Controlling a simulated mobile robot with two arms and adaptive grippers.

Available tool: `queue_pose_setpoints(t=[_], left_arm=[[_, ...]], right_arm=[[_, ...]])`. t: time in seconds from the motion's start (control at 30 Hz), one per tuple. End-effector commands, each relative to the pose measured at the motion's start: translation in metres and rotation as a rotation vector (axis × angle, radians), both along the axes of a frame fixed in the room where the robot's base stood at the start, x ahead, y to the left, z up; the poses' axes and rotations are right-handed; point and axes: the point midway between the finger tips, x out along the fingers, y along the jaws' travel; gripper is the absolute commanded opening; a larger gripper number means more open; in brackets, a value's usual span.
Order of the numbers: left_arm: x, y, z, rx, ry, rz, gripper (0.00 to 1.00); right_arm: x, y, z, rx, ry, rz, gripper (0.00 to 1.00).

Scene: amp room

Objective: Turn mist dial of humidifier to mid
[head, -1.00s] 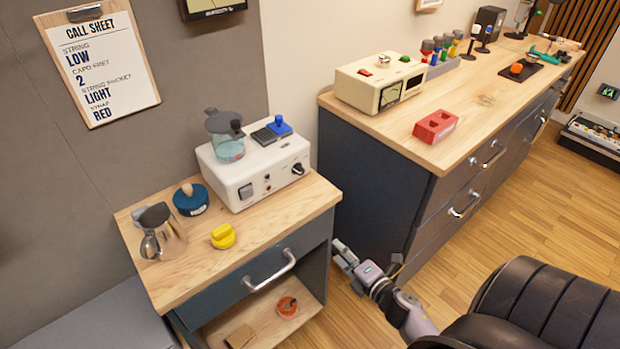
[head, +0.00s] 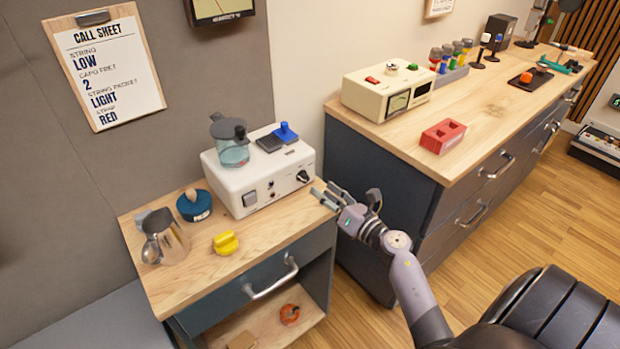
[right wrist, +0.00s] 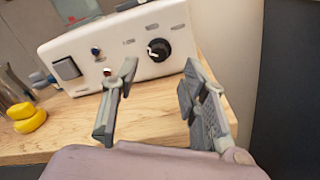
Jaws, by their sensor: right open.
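The white humidifier (head: 235,182) stands on the small wooden-topped cabinet, with a clear tank (head: 232,150) on its top left. Its black dial (head: 303,176) is on the right of the front face, and it also shows in the right wrist view (right wrist: 158,49) with a white pointer mark toward its left side. My right gripper (head: 322,196) is open and empty, just in front of and to the right of the dial. In the right wrist view its two fingers (right wrist: 160,95) stand apart below the dial, not touching it. My left gripper is not in view.
A yellow knob-like piece (head: 226,243), a metal pitcher (head: 165,240) and a blue round container (head: 194,206) stand on the cabinet top (head: 268,236). A taller counter (head: 400,140) is close on the right. A drawer handle (head: 270,280) juts out in front.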

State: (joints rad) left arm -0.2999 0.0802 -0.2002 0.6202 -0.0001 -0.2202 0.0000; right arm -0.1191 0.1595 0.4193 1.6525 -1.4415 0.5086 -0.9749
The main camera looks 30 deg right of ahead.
Motion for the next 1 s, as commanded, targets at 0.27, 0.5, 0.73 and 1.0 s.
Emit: queue_pose_setpoints(t=[0.27, 0.5, 0.73, 1.0], left_arm=[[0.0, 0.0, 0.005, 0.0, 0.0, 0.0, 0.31], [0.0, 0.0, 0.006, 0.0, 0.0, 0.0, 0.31], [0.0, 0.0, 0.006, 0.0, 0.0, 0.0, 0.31], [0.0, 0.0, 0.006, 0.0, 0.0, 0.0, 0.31]], right_arm=[[0.049, 0.006, 0.0, 0.004, -0.001, -0.001, 0.4], [0.063, 0.007, 0.0, 0.001, 0.0, 0.0, 0.4], [0.064, 0.007, 0.0, 0.001, 0.0, 0.0, 0.4], [0.063, 0.007, 0.0, 0.001, 0.0, 0.0, 0.23]])
